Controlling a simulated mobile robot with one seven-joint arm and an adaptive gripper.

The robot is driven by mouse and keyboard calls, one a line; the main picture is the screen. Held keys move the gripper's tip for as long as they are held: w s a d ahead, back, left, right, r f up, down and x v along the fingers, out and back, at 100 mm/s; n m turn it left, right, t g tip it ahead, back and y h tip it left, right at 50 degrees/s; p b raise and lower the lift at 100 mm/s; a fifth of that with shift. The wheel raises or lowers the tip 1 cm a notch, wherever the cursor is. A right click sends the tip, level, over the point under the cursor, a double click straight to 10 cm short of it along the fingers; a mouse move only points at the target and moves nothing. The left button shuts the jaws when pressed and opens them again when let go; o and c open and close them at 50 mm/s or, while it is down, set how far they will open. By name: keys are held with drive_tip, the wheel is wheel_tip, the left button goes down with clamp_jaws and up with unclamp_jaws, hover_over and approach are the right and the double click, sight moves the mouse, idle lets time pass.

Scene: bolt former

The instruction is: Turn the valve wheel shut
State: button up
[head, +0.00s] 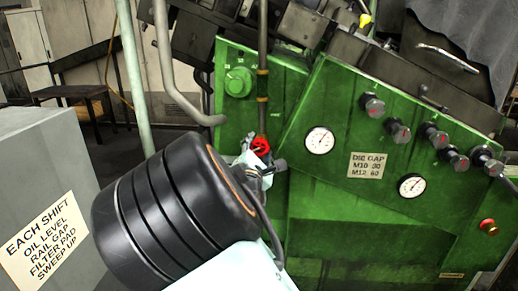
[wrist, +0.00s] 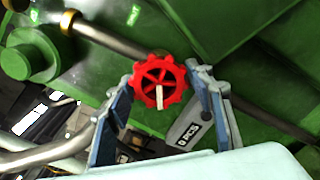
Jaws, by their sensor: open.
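The red valve wheel (wrist: 159,70) has a scalloped rim and spokes, with a pale marker at its lower edge. It is mounted on a pipe at the front of the green machine. In the head view the wheel (head: 262,146) is small and partly hidden by my gripper. My gripper (wrist: 166,98) is open, with one blue-grey finger left of the wheel and the other right of it. I cannot tell whether either finger touches the rim. In the head view my gripper (head: 256,163) is at the wheel, partly covered by my arm.
The green machine (head: 335,210) carries gauges, several black knobs and a red button (head: 488,226) to the right. A round green knob (head: 238,81) sits upper left of the wheel. Grey pipes (head: 170,60) run left of it. A grey cabinet (head: 45,180) stands at left.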

drive_tip(key=c, duration=0.9)
